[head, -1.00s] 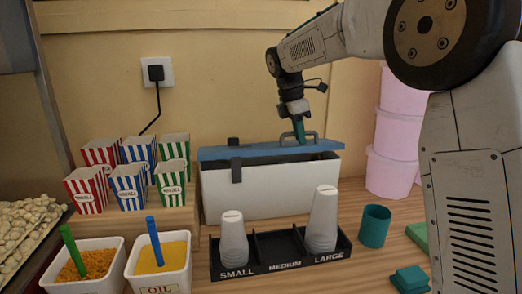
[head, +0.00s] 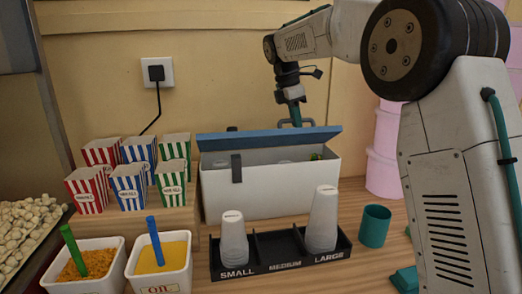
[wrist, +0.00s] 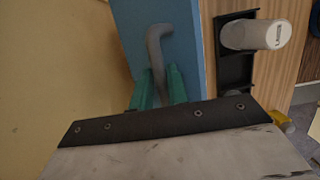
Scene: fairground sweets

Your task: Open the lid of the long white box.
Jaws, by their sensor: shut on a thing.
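The long white box (head: 262,192) stands at the back of the counter. Its blue lid (head: 268,138) is raised along the front and tilted up toward the wall, with a gap that shows some of the inside. My gripper (head: 296,121) is at the lid's grey handle, behind the lid's raised edge in the head view. In the wrist view, the green fingers of my gripper (wrist: 158,90) are shut on the grey handle (wrist: 158,42) of the blue lid (wrist: 190,60). The fingertips are partly hidden by the lid in the head view.
A black cup holder (head: 284,262) with white cup stacks stands in front of the box. Striped popcorn cartons (head: 128,186) stand to its left, and a teal cup (head: 374,226) to its right. Pink tubs (head: 384,150) stand at the back right. The wall is close behind the lid.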

